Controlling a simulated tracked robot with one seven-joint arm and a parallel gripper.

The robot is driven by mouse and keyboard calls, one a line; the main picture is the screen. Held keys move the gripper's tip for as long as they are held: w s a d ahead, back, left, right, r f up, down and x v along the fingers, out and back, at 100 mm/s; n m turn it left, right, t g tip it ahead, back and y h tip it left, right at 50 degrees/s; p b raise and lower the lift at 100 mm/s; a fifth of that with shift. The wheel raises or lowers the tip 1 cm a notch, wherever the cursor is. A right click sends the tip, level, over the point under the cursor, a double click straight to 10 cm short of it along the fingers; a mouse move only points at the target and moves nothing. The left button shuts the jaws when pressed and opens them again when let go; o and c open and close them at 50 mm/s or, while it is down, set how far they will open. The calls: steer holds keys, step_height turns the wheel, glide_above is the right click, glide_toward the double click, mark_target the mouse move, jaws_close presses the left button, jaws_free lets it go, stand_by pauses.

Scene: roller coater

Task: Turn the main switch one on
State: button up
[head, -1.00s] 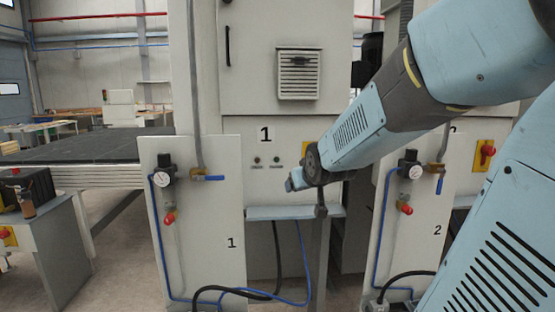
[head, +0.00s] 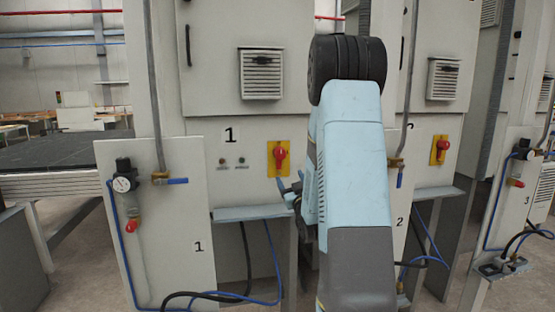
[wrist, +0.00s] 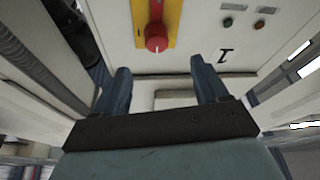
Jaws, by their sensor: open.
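Main switch one is a red rotary knob (head: 280,154) on a yellow plate on the cabinet face, right of the large number 1. In the wrist view the red knob (wrist: 156,38) shows a white mark, and the picture is upside down there. My gripper (head: 289,187) is just below the switch in the head view, partly hidden by my arm. In the wrist view my gripper (wrist: 161,72) is open and empty. Its two fingers are apart, and the knob appears beyond them, between their lines and not touched.
A grey shelf (head: 250,213) juts out below the switch. A panel with a gauge (head: 122,184) and blue-handled valve stands to the left. A similar red switch (head: 440,149) is on the cabinet to the right. Hoses (head: 243,262) hang below the shelf.

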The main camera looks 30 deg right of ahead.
mark_target(281, 157)
steer(key=x, duration=1.3)
steer(key=shift+w+d+r, duration=0.15)
steer(key=shift+d+r, duration=0.05)
steer(key=shift+d, duration=0.05)
